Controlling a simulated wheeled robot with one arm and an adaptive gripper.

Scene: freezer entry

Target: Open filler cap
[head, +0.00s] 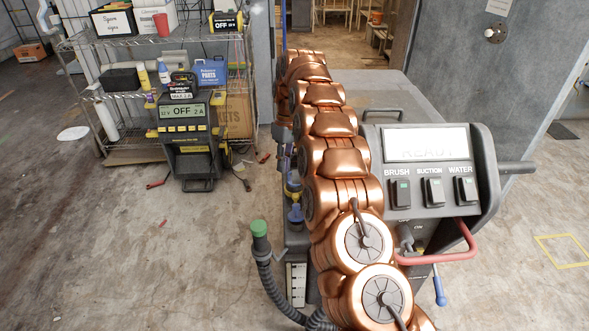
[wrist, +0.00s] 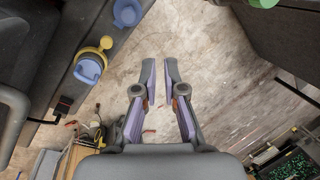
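Two blue caps sit on the left side of a grey floor-cleaning machine (head: 405,150). One blue cap (wrist: 89,68) has a yellow collar and tab; it also shows beside my arm in the head view (head: 293,188). The other, plain blue cap (wrist: 127,12) is at the top of the wrist view and also in the head view (head: 295,214). Both look seated. I cannot tell which is the filler cap. My gripper (wrist: 160,65) is open, with bare floor between its fingers. It is right of the caps in the wrist view, touching neither.
A hose with a green end (head: 259,229) stands left of the machine. A control panel with brush, suction and water switches (head: 432,190) and a red handle (head: 445,257) are at right. A wire shelf (head: 130,80) and charger (head: 183,135) stand behind left. Floor between is mostly clear.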

